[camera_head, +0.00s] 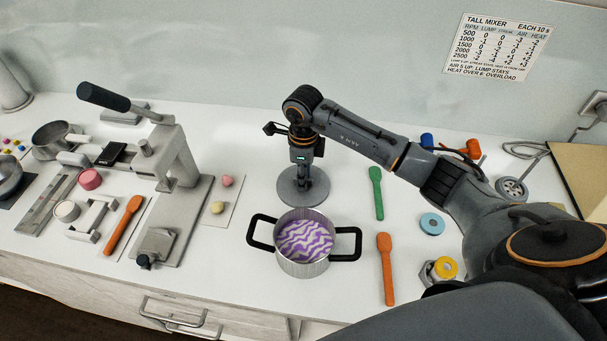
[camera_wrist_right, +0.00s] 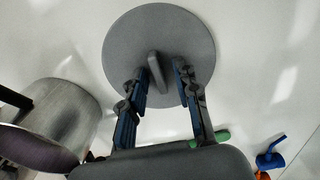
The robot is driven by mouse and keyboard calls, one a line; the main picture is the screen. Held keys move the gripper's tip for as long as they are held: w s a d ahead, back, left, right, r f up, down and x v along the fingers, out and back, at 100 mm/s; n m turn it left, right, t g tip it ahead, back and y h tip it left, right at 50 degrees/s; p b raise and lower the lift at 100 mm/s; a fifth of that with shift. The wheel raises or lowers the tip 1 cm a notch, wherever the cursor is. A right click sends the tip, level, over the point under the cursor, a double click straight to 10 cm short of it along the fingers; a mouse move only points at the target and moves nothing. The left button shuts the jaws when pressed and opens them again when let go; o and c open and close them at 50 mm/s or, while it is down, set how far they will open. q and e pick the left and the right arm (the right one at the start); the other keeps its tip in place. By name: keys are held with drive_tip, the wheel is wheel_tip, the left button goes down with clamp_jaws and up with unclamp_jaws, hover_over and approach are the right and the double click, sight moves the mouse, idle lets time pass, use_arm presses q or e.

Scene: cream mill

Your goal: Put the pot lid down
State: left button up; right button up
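The grey round pot lid (camera_head: 291,194) lies flat, apparently on the white counter just behind the pot. It also fills the upper middle of the right wrist view (camera_wrist_right: 190,35), with its upright bar handle (camera_wrist_right: 157,74) in the centre. My right gripper (camera_wrist_right: 160,70) points down over the lid, one finger on each side of the handle. The fingers look open, with a clear gap on the right side. In the head view the right gripper (camera_head: 303,165) hides part of the lid. The pot (camera_head: 303,268) has black side handles and purple-and-white striped contents. My left gripper is not in view.
A green spatula (camera_head: 377,193) and an orange spatula (camera_head: 386,268) lie right of the lid and pot. A blue ring (camera_head: 432,224) is farther right. A grey press-like stand (camera_head: 185,215) is at left. Bare counter lies between the lid and the green spatula.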

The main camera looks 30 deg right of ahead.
wheel_tip(320, 180, up, 12)
drive_tip(key=b, duration=0.3)
drive_tip(key=shift+b, duration=0.3)
